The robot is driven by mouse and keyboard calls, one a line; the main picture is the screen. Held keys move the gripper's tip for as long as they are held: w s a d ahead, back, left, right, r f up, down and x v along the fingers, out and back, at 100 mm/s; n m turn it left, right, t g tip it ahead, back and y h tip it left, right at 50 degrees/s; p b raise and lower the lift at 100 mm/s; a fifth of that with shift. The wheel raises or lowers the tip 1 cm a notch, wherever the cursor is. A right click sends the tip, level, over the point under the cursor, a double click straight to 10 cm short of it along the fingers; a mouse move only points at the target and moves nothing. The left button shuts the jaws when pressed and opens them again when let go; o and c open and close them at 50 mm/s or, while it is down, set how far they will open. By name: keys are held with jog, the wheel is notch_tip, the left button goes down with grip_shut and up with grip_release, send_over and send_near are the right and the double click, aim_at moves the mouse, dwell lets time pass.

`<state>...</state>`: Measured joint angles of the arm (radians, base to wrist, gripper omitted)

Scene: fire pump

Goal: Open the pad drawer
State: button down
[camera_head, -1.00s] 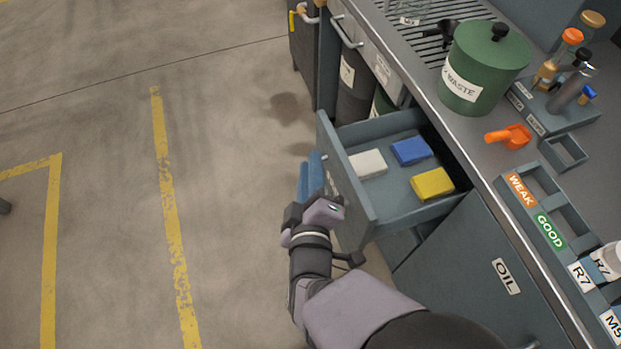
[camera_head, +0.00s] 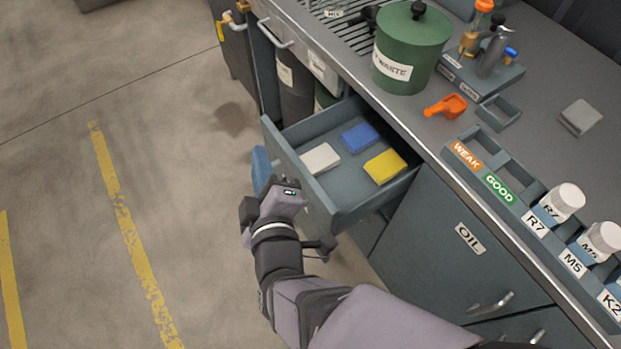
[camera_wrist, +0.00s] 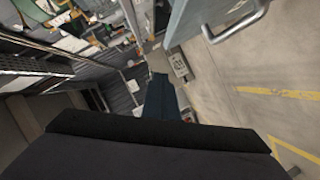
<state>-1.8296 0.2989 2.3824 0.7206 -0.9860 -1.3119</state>
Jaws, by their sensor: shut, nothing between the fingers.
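The pad drawer (camera_head: 335,207) is pulled out from the bench, and its inside shows. A white pad (camera_head: 320,158), a blue pad (camera_head: 360,138) and a yellow pad (camera_head: 385,167) lie flat in it. My gripper (camera_head: 261,168) is outside the drawer, beside the left part of its front panel. Its blue fingers are together and hold nothing. In the wrist view the fingers (camera_wrist: 160,98) point away from the camera. A bar handle (camera_wrist: 238,22) on a grey-blue panel, seemingly the drawer front, is at upper right, apart from them.
The bench top holds a green waste pot (camera_head: 408,60), an orange scoop-like item (camera_head: 446,106) and a labelled rack (camera_head: 515,172) with white-capped bottles. An OIL cabinet (camera_head: 440,255) stands right of the drawer. The floor (camera_head: 60,130) at left is clear.

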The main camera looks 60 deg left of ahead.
notch_tip(320, 180, up, 5)
jog(key=w+a+f+m+g+h+p, duration=0.1)
jog(key=w+a+f+m+g+h, duration=0.15)
jog(key=w, duration=0.35)
jog(key=w+a+f+m+g+h+p, duration=0.1)
jog(key=w+f+g+h, duration=0.15)
jog(key=w, duration=0.25)
jog(key=w+d+r+m+g+h+p, duration=0.1)
jog(key=w+d+r+m+g+h, duration=0.35)
jog(key=w+d, duration=0.75)
jog(key=shift+n+g+h, duration=0.25)
jog(key=shift+n+g, duration=0.4)
jog(key=shift+n, duration=0.15)
jog(key=d+x, duration=0.1)
jog(key=x, duration=0.6)
jog(key=d+f+x, duration=0.1)
jog(key=x, duration=0.7)
jog(key=d+p+x, duration=0.1)
jog(key=x, duration=0.7)
jog(key=shift+s+d+f, duration=0.25)
jog(key=shift+s, duration=0.05)
